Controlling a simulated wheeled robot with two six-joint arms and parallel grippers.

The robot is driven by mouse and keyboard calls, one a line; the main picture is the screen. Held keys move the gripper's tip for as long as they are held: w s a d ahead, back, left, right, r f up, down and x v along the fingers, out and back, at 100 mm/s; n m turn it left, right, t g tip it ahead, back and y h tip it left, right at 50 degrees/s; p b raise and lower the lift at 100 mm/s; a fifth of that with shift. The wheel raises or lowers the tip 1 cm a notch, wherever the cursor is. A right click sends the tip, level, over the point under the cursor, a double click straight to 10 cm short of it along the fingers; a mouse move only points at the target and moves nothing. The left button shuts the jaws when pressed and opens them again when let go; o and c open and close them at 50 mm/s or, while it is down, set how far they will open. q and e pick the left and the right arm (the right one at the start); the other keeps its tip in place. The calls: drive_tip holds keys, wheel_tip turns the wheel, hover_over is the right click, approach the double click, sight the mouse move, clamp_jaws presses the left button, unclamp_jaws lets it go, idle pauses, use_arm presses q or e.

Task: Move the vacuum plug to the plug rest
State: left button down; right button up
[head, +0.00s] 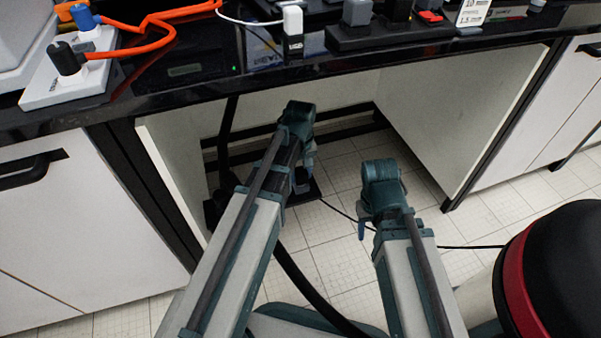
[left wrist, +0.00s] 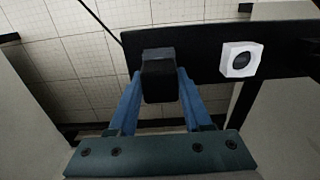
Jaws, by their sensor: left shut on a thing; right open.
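My left gripper (head: 303,178) reaches under the bench. In the left wrist view its two blue fingers (left wrist: 160,76) are closed on a dark block, which looks like the vacuum plug (left wrist: 158,84). The plug sits over or against the edge of a black board (left wrist: 205,48); I cannot tell whether they touch. A white square socket with a dark round face (left wrist: 241,60) is on that board, right of the plug, apart from it. I cannot tell for sure which part is the plug rest. My right gripper (head: 366,225) is open and empty over the tiled floor.
A black and red vacuum (head: 555,262) stands at the right, a thin black cable running from it toward the board. White cabinet panels (head: 455,110) flank the space under the bench. The black benchtop (head: 225,85) above carries a white power strip (head: 65,88) and several plugs.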

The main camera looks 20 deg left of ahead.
sight(301, 171)
use_arm(q)
drive_tip(key=shift+f+b, duration=0.45)
drive_tip(key=shift+f, duration=0.1)
drive_tip(key=shift+c, duration=1.3)
unclamp_jaws()
drive_tip(key=shift+r, duration=0.1)
drive_tip(key=shift+r, duration=0.1)
wheel_tip(301, 171, up, 7)
drive_tip(key=p, duration=0.7)
drive_tip(key=shift+r+p, duration=0.2)
drive_tip(key=shift+p, duration=0.15)
drive_tip(key=shift+f, duration=0.1)
